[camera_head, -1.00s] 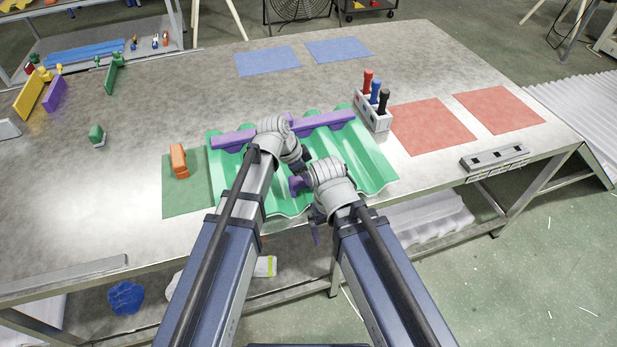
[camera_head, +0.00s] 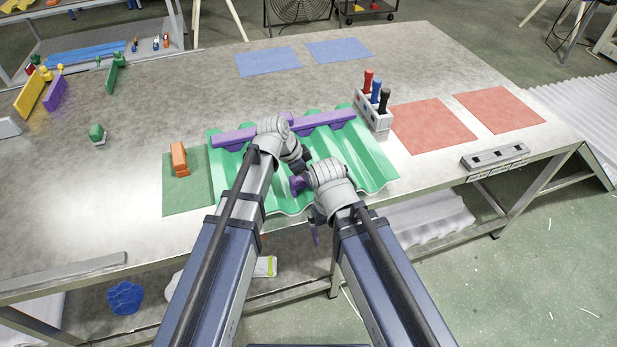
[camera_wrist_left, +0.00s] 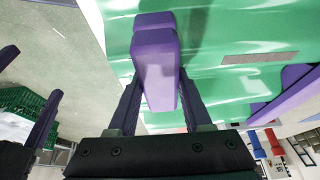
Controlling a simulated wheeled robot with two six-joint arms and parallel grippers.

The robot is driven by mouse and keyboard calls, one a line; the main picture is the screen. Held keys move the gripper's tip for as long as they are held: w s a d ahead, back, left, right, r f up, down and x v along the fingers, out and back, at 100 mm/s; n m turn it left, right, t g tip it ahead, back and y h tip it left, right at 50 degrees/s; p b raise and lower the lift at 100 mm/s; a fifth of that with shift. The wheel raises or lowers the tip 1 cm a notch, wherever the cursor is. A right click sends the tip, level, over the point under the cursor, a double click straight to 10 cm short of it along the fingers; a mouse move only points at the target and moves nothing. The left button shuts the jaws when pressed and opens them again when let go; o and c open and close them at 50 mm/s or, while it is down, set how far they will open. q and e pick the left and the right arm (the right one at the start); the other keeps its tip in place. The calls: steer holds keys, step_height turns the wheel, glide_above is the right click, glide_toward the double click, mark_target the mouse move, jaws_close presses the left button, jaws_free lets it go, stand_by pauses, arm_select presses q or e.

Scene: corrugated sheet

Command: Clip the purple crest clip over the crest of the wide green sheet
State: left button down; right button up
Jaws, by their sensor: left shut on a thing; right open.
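The wide green sheet (camera_head: 367,160) lies corrugated at the table's front edge. My left gripper (camera_head: 304,166) is shut on the purple crest clip (camera_head: 297,186), over the sheet's front part. In the left wrist view the clip (camera_wrist_left: 155,70) sits between the dark fingers against the green sheet (camera_wrist_left: 215,60). I cannot tell whether it is seated on a crest. My right gripper (camera_head: 316,226) is open and empty by the sheet's front edge, partly hidden by its own wrist. Its purplish fingers seem to show at the left wrist view's left side.
A long purple bar (camera_head: 330,120) crosses the sheet's back part. An orange block (camera_head: 179,160) sits on a green mat (camera_head: 186,198) at left. A white holder (camera_head: 372,113) with red, blue and black tools stands behind right. Red mats (camera_head: 432,125) lie further right.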

arm_select(q)
steer(key=shift+s+f, duration=0.55)
steer(key=shift+s, duration=0.05)
arm_select(e)
steer(key=shift+s+f, duration=0.15)
steer(key=shift+f, duration=0.35)
arm_select(q)
steer(key=shift+c, duration=1.4)
jaws_free()
steer(key=shift+w+a+r+p, duration=0.1)
steer(key=shift+a+r+p, duration=0.05)
steer(key=shift+r+p, duration=0.6)
steer(key=p+v, duration=0.4)
steer(key=w+p+v, duration=0.1)
steer(key=p+v, duration=0.1)
steer(key=v, duration=0.1)
steer(key=shift+s+r+p, duration=0.2)
steer(key=shift+p, duration=0.1)
arm_select(e)
step_height(320, 180, up, 8)
steer(key=shift+w, duration=0.4)
arm_select(q)
steer(key=shift+f, duration=0.15)
